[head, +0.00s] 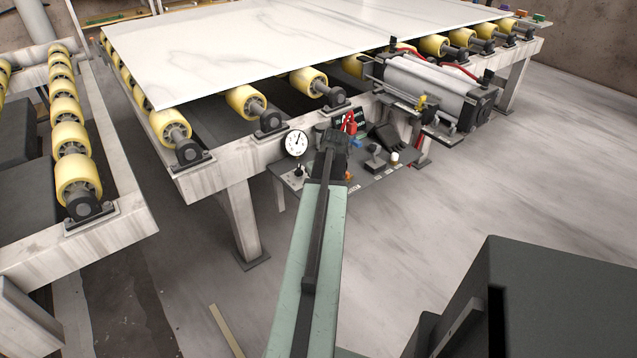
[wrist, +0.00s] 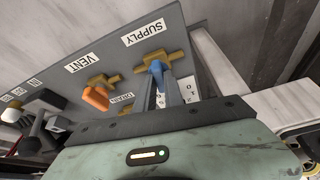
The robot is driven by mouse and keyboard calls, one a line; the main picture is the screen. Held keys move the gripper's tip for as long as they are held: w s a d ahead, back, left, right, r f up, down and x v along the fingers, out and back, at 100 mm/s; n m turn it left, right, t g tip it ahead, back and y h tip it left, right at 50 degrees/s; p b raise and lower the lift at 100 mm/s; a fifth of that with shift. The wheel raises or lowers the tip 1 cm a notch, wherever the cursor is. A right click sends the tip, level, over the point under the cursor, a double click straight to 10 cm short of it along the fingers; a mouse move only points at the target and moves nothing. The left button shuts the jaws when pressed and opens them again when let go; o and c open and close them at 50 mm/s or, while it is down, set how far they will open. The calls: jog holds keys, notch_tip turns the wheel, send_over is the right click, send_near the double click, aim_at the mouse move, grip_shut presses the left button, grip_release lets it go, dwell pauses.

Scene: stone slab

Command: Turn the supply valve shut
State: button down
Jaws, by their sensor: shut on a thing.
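The supply valve is a brass body (wrist: 177,57) with a blue handle (wrist: 157,68), below the SUPPLY label (wrist: 144,33) in the wrist view. My gripper (wrist: 160,88) is shut on the blue handle, with one finger on each side of it. The far part of the handle and some of the brass body are hidden by the fingers. In the head view my gripper (head: 334,140) reaches over the grey valve panel (head: 385,181), and the arm hides much of the panel's left part.
An orange-handled valve (wrist: 97,97) by the VENT label (wrist: 85,63) sits close to the left of my fingers in the wrist view. A round gauge (head: 297,143) stands at the panel's left. The roller frame (head: 225,172) with a white slab (head: 250,45) rises behind.

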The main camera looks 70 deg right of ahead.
jog(key=shift+s+n+y, duration=0.25)
jog(key=shift+n+y, duration=0.05)
jog(key=shift+n, duration=0.6)
jog(key=c, duration=1.4)
grip_release()
jog(key=shift+c, duration=0.2)
jog(key=shift+w+r, duration=0.1)
jog(key=p+v, duration=0.7)
jog(key=shift+s+r, duration=0.3)
